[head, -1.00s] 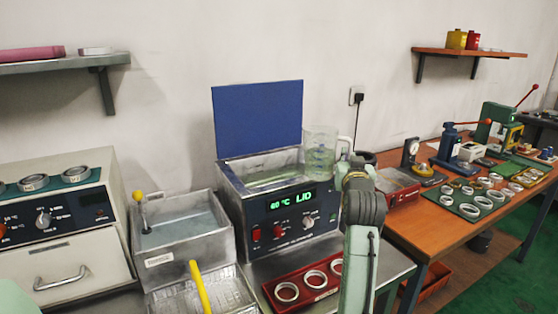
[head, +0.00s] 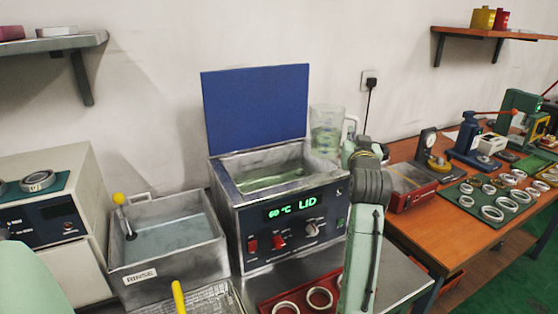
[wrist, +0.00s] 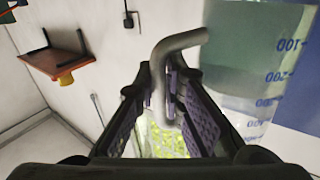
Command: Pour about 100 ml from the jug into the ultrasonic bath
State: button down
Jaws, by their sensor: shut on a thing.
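The clear jug (head: 325,130) shows at the right rear corner of the ultrasonic bath (head: 262,246), about upright, with greenish liquid inside. My gripper (wrist: 166,85) is shut on the jug's handle (wrist: 183,43) in the wrist view; in the head view it is mostly hidden behind my arm. The jug's wall (wrist: 245,75) with blue volume marks fills the right of the wrist view. The bath is open, with its blue lid (head: 255,120) raised at the back and greenish liquid inside. Its display reads 60 °C LID.
A rinse tank (head: 150,274) with a yellow-knobbed tool stands left of the bath. A red tray of rings (head: 268,306) lies in front. A wooden bench (head: 405,222) with rings and presses is at the right. A wall socket (head: 369,80) is behind.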

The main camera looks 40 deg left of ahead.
aim_at(335, 117)
jog(key=shift+s+r, duration=0.1)
jog(key=shift+r, duration=0.05)
jog(key=shift+s+a+r+n+y, duration=0.1)
jog(key=shift+s+r+n+y, duration=0.1)
jog(key=shift+r+n, duration=0.4)
jog(key=shift+s+a+r+n+y, duration=0.1)
jog(key=shift+r+n+y, duration=0.1)
jog(key=shift+r+n, duration=0.35)
jog(key=s+n, duration=0.1)
jog(key=n, duration=0.1)
jog(key=a+r+n+y, duration=0.1)
jog(key=s+a+r+n+t, duration=0.1)
jog(key=n, duration=0.1)
jog(key=shift+s+r+n+y, duration=0.2)
jog(key=shift+s+n+y, duration=0.1)
jog(key=shift+n, duration=0.05)
jog(key=shift+s+a+r+n, duration=0.1)
jog(key=shift+s+r+n, duration=0.1)
jog(key=shift+n, duration=0.1)
jog(key=shift+s+f+n+b, duration=0.1)
jog(key=shift+n+b, duration=0.3)
jog(key=shift+b, duration=0.15)
jog(key=shift+s+a+r+n+y+b, duration=0.15)
jog(key=shift+n+y+b, duration=0.1)
jog(key=shift+n, duration=0.15)
jog(key=shift+s+a+r+n+y+b, duration=0.15)
jog(key=shift+n+y, duration=0.1)
jog(key=shift+n, duration=0.45)
